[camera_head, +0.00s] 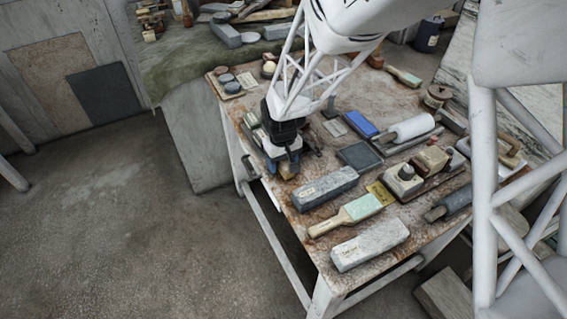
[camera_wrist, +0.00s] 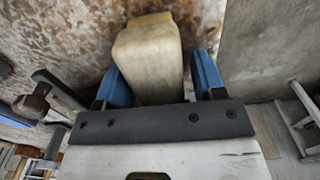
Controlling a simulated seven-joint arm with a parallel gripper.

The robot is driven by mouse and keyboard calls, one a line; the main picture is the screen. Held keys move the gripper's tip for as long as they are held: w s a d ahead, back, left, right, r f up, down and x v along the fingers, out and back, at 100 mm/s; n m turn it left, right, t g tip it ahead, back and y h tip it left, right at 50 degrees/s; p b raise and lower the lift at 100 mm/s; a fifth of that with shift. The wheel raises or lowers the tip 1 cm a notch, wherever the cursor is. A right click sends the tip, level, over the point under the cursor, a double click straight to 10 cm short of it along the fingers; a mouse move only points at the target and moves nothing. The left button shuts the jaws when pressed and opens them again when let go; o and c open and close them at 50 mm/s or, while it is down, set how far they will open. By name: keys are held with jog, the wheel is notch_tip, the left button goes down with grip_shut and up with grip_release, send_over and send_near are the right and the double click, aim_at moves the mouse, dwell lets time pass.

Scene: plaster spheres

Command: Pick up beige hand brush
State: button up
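The beige hand brush, a pale rounded block (camera_wrist: 150,65), lies between the two blue fingers of my gripper in the wrist view. My gripper (camera_wrist: 163,75) is open around it. The left finger is close against the block, and a narrow gap shows at the right finger. In the head view my gripper (camera_head: 283,162) is low over the left edge of the worn table. Only a small tan piece shows under the fingers there, and the rest of the brush is hidden.
Beside my gripper on the table (camera_head: 285,207) are a grey stone block (camera_head: 325,188), a green-and-wood brush (camera_head: 352,214) and a dark square slab (camera_head: 359,156). A dark hammer-like tool (camera_wrist: 40,100) lies left of the fingers in the wrist view. Open floor (camera_head: 150,230) is to the left.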

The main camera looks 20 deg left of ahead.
jog(key=c, duration=0.8)
jog(key=shift+r, duration=0.1)
jog(key=shift+r, duration=4.95)
jog(key=o, duration=0.5)
jog(key=shift+c, duration=0.2)
jog(key=c, duration=0.3)
